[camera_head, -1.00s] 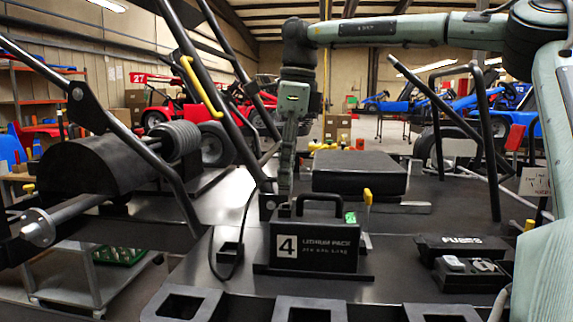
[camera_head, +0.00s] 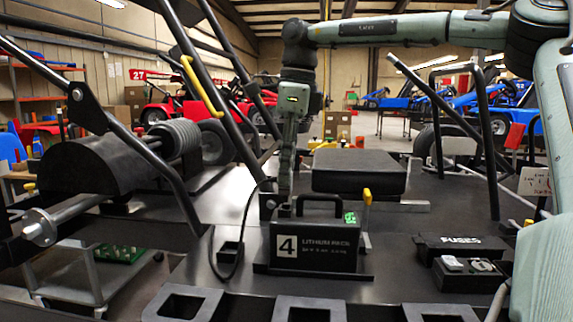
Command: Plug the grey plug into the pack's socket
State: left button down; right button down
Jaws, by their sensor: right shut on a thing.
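The battery pack (camera_head: 315,245) is a black box marked 4 and LITHIUM PACK, with a carrying handle on top. It stands upright on the dark kart deck. A lit green patch (camera_head: 350,218) shows on its top right. My right gripper (camera_head: 284,190) points down behind the pack's left top edge and is shut on the grey plug (camera_head: 268,203), which is mostly hidden by the gripper and the pack. A black cable (camera_head: 240,232) loops down from the plug to the left of the pack. The socket is hidden, so I cannot tell how far the plug sits in it. My left gripper is out of view.
A yellow-topped lever (camera_head: 367,198) stands right of the pack. A black seat pad (camera_head: 360,172) lies behind it. A fuse box (camera_head: 460,246) is at the right. A small black holder (camera_head: 230,253) is at the left. Black frame tubes rise on both sides.

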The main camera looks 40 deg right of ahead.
jog(key=shift+f+b, duration=0.75)
jog(key=shift+f, duration=0.55)
jog(key=c, duration=1.1)
grip_release()
notch_tip(320, 180, up, 12)
jog(key=s, duration=0.1)
jog(key=shift+d, duration=0.45)
